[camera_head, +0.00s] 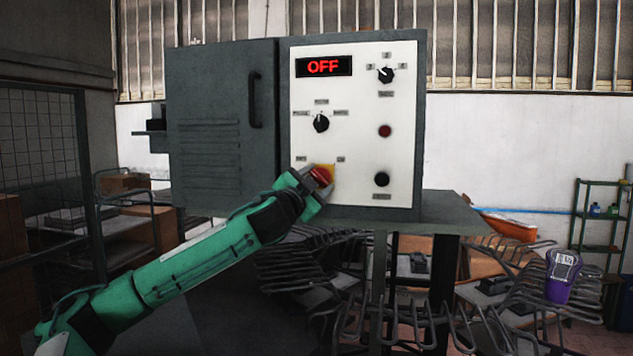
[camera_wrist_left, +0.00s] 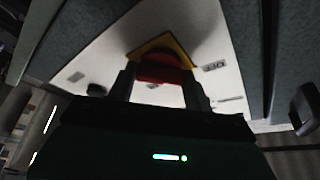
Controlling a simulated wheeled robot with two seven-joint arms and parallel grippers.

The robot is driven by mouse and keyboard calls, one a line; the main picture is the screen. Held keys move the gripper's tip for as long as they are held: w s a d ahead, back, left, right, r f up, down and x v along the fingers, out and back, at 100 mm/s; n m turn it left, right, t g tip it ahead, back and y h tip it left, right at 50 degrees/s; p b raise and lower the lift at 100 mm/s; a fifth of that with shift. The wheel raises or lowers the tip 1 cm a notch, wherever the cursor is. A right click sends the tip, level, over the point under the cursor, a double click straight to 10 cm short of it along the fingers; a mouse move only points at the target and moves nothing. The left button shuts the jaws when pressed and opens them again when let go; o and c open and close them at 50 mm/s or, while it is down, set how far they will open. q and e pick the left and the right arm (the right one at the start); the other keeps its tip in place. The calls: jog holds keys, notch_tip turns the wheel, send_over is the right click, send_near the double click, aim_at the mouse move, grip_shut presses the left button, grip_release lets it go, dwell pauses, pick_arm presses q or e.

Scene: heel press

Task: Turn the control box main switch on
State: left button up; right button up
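The control box has a white front panel (camera_head: 357,110), and its display (camera_head: 323,66) reads OFF in red. The main switch (camera_head: 322,174) is a red knob on a yellow plate at the panel's lower left, partly hidden by my gripper. My left gripper (camera_head: 311,182) is at this knob. In the left wrist view the red knob (camera_wrist_left: 161,70) lies between the two fingertips of my left gripper (camera_wrist_left: 160,80), with the yellow plate behind it. I see no clear gap beside the knob, but cannot tell whether the fingers grip it. My right gripper is not in view.
The panel also has a black selector (camera_head: 321,123), an upper dial (camera_head: 385,75), a red button (camera_head: 385,131) and a black button (camera_head: 382,179). A grey cabinet door (camera_head: 220,125) with a handle stands left.

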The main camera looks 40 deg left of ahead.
pick_arm(q)
jog(key=shift+m, duration=0.4)
jog(key=shift+c, duration=0.3)
jog(key=m+g+h, duration=0.1)
jog(key=m, duration=0.4)
jog(key=m+g+h, duration=0.1)
jog(key=m, duration=0.2)
jog(key=shift+r+m+g, duration=0.15)
jog(key=shift+m+g, duration=0.15)
jog(key=m+g, duration=0.2)
jog(key=m, duration=0.2)
jog(key=shift+r+m, duration=0.15)
jog(key=shift+m, duration=0.15)
jog(key=shift+m+g+y, duration=0.3)
jog(key=shift+m+g, duration=0.3)
jog(key=shift+m, duration=0.9)
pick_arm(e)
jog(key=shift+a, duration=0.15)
pick_arm(q)
jog(key=shift+g, duration=0.3)
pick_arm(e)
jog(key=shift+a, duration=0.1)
pick_arm(q)
jog(key=shift+r, duration=0.1)
jog(key=o, duration=1)
